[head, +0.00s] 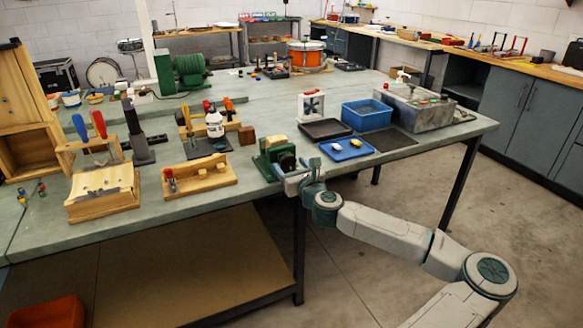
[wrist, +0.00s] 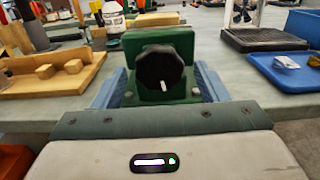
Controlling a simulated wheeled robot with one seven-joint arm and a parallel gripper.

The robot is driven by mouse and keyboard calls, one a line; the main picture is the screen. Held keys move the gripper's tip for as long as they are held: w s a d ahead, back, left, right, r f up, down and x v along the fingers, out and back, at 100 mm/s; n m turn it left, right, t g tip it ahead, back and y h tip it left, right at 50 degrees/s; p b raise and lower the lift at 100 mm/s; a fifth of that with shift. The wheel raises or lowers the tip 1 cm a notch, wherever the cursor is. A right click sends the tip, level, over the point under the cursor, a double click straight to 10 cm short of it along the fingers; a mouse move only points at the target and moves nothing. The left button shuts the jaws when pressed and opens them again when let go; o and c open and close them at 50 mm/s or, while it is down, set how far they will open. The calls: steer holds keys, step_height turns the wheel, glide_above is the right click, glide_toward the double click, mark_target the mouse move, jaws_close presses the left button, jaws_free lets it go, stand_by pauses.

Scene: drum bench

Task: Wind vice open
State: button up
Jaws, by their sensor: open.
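The green vice (head: 277,156) stands at the front edge of the bench, and in the wrist view its green body (wrist: 185,41) is straight ahead. Its round black knob (wrist: 162,68) faces me, with a short pale mark low on its face. My gripper (wrist: 160,88) is open, with one blue finger to each side of the knob in the picture. I see no contact between fingers and knob, and cannot tell how far the fingers reach along it. In the head view my gripper (head: 292,176) is close in front of the vice. The jaw gap is not clear.
Left of the vice is a wooden tray (head: 182,188) with small blocks. To the right are a blue tray (head: 345,155), a black tray (head: 325,130) and a blue bin (head: 366,117). The bench's front edge (head: 225,200) runs below; open floor lies to the right.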

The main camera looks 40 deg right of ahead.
steer(key=c, duration=1)
steer(key=shift+n, duration=0.5)
